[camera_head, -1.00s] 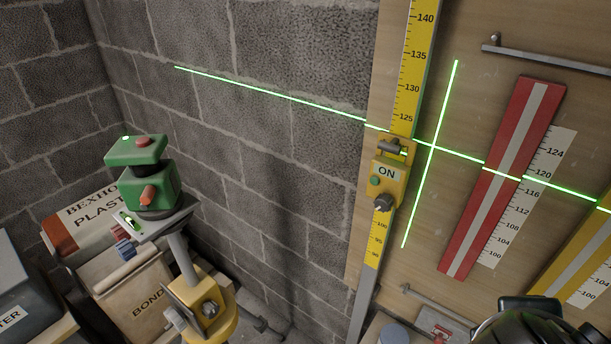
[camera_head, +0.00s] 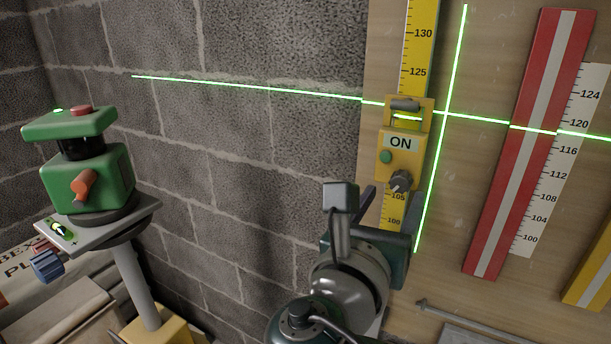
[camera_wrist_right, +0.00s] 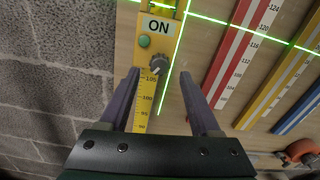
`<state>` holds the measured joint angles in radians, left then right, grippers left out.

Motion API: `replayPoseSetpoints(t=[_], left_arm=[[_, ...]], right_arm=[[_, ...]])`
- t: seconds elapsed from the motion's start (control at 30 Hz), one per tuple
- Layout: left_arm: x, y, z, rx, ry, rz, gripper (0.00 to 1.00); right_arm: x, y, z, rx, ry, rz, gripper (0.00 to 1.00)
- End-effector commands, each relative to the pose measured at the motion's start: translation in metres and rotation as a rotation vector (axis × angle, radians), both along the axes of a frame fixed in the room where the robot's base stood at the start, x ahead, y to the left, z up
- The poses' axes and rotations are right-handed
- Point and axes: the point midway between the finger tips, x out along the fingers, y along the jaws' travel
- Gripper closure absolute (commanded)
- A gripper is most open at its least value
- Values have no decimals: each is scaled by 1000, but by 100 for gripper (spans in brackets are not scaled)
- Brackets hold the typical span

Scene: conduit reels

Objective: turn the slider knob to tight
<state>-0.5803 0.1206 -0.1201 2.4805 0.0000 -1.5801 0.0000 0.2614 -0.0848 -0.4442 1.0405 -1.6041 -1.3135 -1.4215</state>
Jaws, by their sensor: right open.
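The yellow slider (camera_head: 403,150) with an ON label and a green button sits on the yellow measuring staff (camera_head: 417,45). Its dark grey slider knob (camera_head: 400,181) is at the slider's lower right, with a pale pointer mark. In the right wrist view the knob (camera_wrist_right: 159,63) lies ahead, between and beyond the two fingers. My right gripper (camera_head: 389,205) is open and just below the knob, apart from it. It also shows open and empty in the right wrist view (camera_wrist_right: 157,85). My left gripper is not in view.
A green laser level (camera_head: 87,175) stands on a tripod at the left, casting green lines over the wall and board. A red board (camera_head: 530,145) and a white scale (camera_head: 565,160) hang right of the staff. A grey block wall (camera_head: 250,150) is behind.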

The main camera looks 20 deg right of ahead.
Motion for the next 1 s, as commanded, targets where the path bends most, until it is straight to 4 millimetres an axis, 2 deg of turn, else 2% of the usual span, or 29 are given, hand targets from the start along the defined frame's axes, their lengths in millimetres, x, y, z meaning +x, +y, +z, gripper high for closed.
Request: replayPoseSetpoints(t=[0.2, 0.53, 1.0], left_arm=[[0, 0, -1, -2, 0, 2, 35], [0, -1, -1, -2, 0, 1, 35], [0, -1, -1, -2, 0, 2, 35]], right_arm=[[18, -21, 0, 1, 0, -1, 36], [21, -25, -1, 3, -1, 0, 36], [20, -24, -1, 3, -1, 0, 88]])
